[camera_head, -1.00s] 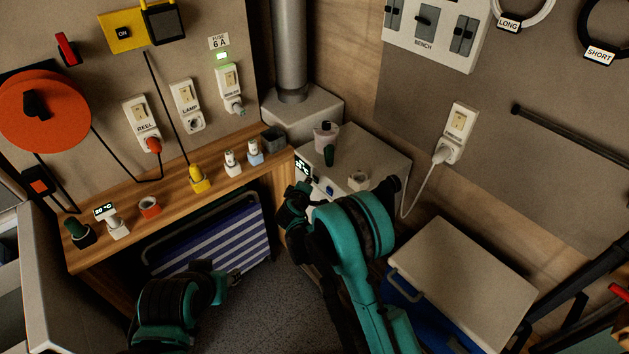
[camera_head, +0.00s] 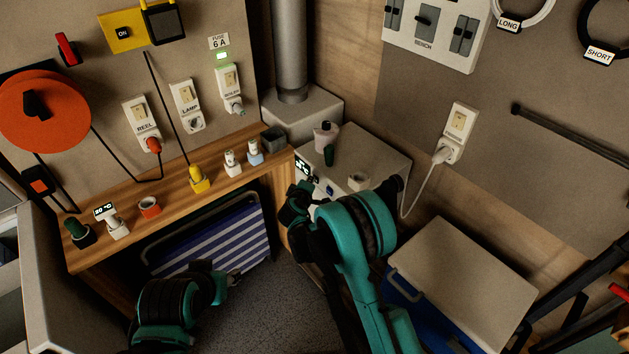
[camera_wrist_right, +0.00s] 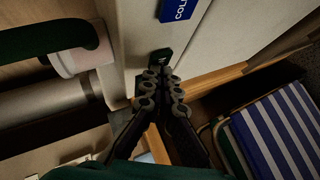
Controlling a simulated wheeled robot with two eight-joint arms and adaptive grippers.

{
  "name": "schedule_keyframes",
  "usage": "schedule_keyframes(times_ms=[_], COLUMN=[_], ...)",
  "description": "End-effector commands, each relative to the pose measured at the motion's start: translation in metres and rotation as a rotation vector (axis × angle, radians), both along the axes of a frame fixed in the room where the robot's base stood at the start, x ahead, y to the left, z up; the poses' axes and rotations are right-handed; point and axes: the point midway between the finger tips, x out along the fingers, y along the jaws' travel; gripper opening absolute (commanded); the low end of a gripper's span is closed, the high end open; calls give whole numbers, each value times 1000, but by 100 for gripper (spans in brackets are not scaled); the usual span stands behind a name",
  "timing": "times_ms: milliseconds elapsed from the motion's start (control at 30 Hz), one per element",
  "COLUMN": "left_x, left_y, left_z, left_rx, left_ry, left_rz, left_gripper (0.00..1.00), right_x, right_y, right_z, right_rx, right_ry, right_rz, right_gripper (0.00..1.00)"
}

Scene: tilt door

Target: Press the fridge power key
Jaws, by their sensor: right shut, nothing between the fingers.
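The fridge (camera_head: 382,153) is a pale box in the back corner, with a small lit dark display (camera_head: 303,168) and a blue label (camera_head: 330,191) on its front. In the right wrist view the label (camera_wrist_right: 178,8) begins "COL". A small dark panel (camera_wrist_right: 160,55) shows there just beyond the fingertips of my right gripper (camera_wrist_right: 161,71). That gripper is shut and empty, close to the fridge front; I cannot tell whether it touches. No separate power key can be made out. My left gripper (camera_head: 235,275) is low at the left, far from the fridge; its fingers are unclear.
A bottle (camera_head: 325,136), a dark green item and a pale round piece stand on the fridge. A cord runs from the wall socket (camera_head: 455,133) down behind it. A wooden shelf (camera_head: 105,243) with several plugs is at left. A blue cooler (camera_head: 465,285) stands at right.

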Motion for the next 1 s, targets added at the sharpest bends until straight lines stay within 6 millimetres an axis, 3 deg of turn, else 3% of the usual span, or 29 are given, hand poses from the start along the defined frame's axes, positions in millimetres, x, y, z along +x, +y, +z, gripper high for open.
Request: schedule_keyframes(times_ms=[1000], left_x=[0], left_y=[0], left_z=[0], left_rx=[0], left_ry=[0], left_rz=[0], left_gripper=[40], right_x=[6], right_y=[-8], right_z=[0], right_rx=[-1], right_ry=[0], right_rz=[-1], right_gripper=[0])
